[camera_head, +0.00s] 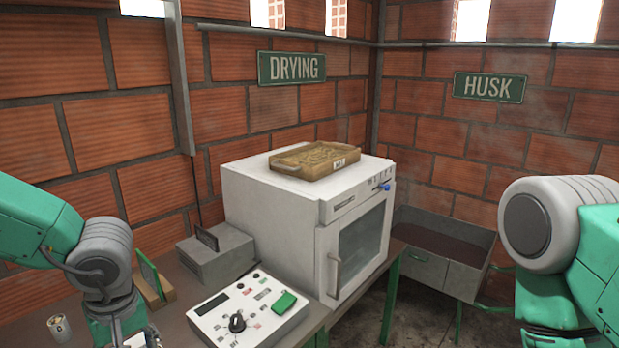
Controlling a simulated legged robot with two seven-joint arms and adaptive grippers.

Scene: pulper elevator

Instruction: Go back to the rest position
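My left arm (100,262) comes in from the left edge and bends down out of the bottom of the picture. Its gripper fingers are not visible. My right arm (560,240) stands large and close at the right edge and also runs down out of the picture. Its gripper is not visible either. I cannot see whether either gripper holds anything. Both visible arm parts appear clear of the white oven (270,225) between them.
A brown tray-like box (315,160) lies on the oven. A control panel (250,312), grey box (215,256) and small cup (60,328) are on the bench at left. A metal husk bin (440,268) stands right of the oven, below the HUSK sign (489,87).

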